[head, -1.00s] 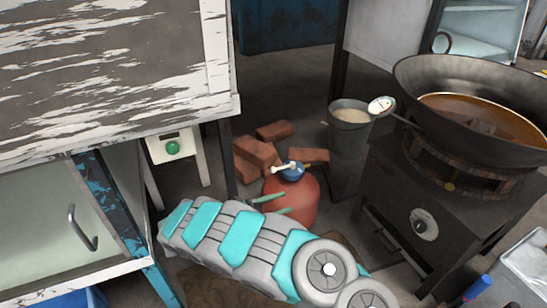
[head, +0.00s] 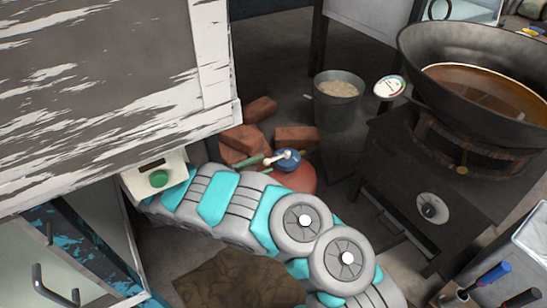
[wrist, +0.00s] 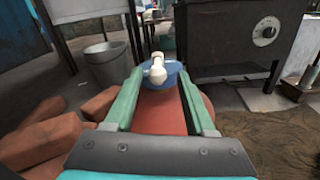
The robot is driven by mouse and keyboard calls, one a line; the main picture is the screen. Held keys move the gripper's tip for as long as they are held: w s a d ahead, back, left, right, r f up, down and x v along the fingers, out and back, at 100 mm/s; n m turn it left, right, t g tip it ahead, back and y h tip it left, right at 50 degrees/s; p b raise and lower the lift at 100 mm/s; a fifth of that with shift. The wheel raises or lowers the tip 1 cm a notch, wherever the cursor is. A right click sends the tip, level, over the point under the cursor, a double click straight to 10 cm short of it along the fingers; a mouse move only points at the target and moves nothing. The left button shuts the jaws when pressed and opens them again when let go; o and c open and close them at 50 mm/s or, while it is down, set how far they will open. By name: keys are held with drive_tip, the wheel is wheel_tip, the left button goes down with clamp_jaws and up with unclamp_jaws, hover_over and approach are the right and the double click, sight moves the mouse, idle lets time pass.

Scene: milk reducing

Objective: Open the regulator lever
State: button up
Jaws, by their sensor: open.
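The regulator (head: 287,160) is a blue round cap with a white lever (head: 278,157) on top of a red gas cylinder (head: 297,180). In the wrist view the white lever (wrist: 156,68) points toward my camera, with the blue regulator (wrist: 172,76) behind and below it. My gripper (wrist: 160,88) has green fingers and is open, with one finger on each side of the lever and cylinder. The lever shows between the fingers with nothing gripped. In the head view my gripper (head: 264,160) is beside the lever, and my arm hides much of the cylinder.
Red bricks (head: 296,138) lie behind and left of the cylinder. A grey bucket (head: 338,95) stands behind it. The dark stove (head: 425,190) with a large wok (head: 480,85) is at right. A worn cabinet (head: 110,90) is at left. A brown cloth (head: 235,280) lies on the floor.

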sight(268, 162)
drive_tip(key=x, duration=0.5)
drive_tip(key=shift+w, duration=0.2)
drive_tip(key=shift+c, duration=0.2)
clamp_jaws()
idle(1.0)
